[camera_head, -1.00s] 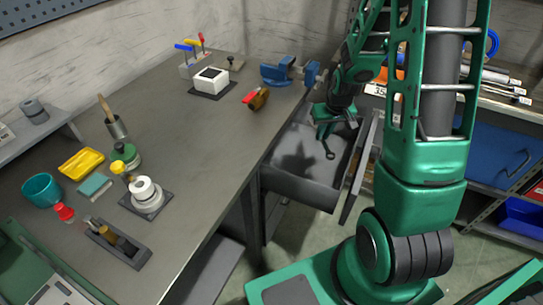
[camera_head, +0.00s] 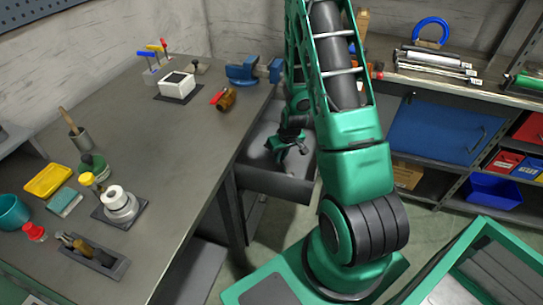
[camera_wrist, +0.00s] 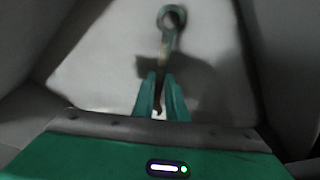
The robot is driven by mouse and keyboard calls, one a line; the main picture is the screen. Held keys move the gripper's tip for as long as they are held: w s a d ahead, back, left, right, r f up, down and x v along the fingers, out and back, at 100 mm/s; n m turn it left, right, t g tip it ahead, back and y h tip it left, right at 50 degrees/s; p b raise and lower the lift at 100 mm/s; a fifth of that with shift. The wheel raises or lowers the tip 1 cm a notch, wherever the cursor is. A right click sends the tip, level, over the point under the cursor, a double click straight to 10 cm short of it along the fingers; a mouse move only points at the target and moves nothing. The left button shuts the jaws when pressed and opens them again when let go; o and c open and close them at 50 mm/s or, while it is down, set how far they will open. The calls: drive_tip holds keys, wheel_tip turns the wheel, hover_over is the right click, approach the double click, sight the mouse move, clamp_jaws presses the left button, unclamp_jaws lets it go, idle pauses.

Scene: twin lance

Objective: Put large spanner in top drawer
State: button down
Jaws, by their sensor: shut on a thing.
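The large spanner (camera_wrist: 173,18) is a greenish metal tool with a ring end. My gripper (camera_wrist: 161,98) is shut on its shank, and the ring end points away from me. In the head view my gripper (camera_head: 289,143) is down inside the open top drawer (camera_head: 272,181), under the right end of the workbench. The wrist view shows the drawer's pale floor (camera_wrist: 95,75) and walls around the spanner, with a shadow beside it. I cannot tell whether the spanner touches the floor. My arm hides part of the drawer.
The grey workbench (camera_head: 150,140) holds a blue vice (camera_head: 243,72), a brown-and-red tool (camera_head: 226,98), a white box (camera_head: 177,84) and several small items at left. A shelf unit with a blue panel (camera_head: 433,130) stands at right.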

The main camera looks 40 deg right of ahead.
drive_tip(key=shift+f, duration=0.6)
drive_tip(key=w, duration=0.4)
drive_tip(key=shift+d+f, duration=0.15)
drive_tip(key=shift+d, duration=0.15)
drive_tip(key=shift+f, duration=0.45)
drive_tip(key=c, duration=1.8)
unclamp_jaws()
drive_tip(key=shift+f, duration=0.1)
drive_tip(key=shift+o, duration=0.2)
